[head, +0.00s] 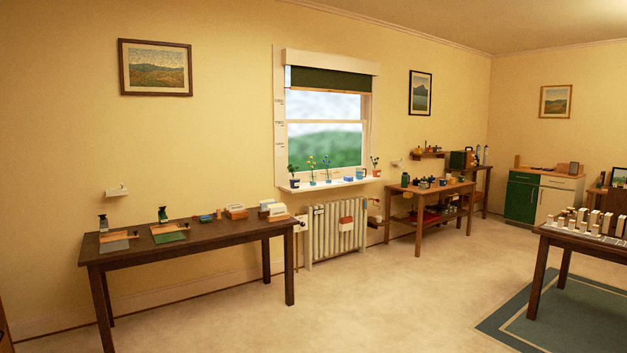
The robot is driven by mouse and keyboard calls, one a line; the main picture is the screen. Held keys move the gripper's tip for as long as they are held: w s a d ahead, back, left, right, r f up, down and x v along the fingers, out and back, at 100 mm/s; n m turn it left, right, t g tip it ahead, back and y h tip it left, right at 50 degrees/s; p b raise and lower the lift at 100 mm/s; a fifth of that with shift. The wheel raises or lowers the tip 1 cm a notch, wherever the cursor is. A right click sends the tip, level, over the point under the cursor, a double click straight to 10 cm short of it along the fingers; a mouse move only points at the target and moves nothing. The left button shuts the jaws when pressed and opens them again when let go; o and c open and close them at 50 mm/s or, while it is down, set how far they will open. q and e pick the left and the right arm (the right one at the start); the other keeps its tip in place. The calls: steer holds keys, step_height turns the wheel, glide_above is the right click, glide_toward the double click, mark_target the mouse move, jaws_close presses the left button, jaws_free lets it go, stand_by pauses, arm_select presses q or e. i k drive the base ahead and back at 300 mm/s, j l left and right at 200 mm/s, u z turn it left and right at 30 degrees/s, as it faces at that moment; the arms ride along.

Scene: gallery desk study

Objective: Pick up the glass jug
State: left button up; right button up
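I cannot make out a glass jug in the head view; the small objects on the far tables are too small to tell apart. A dark wooden table (206,243) stands along the left wall with small boxes and green-and-grey items on it. A brown wooden table (428,189) right of the window holds several small dark, green and blue objects. A dark table (600,242) at the right edge carries several pale upright pieces. Neither of my grippers is in view.
A white radiator (332,232) stands under the window. The windowsill (335,185) holds several potted flowers. A green-and-cream cabinet (542,197) stands in the far right corner. A blue-green rug (575,312) lies under the right table. The pale floor (390,300) in the middle is clear.

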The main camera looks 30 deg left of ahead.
mark_target(359, 171)
steer(key=i+j+u, duration=0.1)
steer(key=i+u, duration=0.15)
steer(key=i, duration=0.55)
steer(key=i+u, duration=0.15)
steer(key=i, duration=6.8)
steer(key=l, duration=0.1)
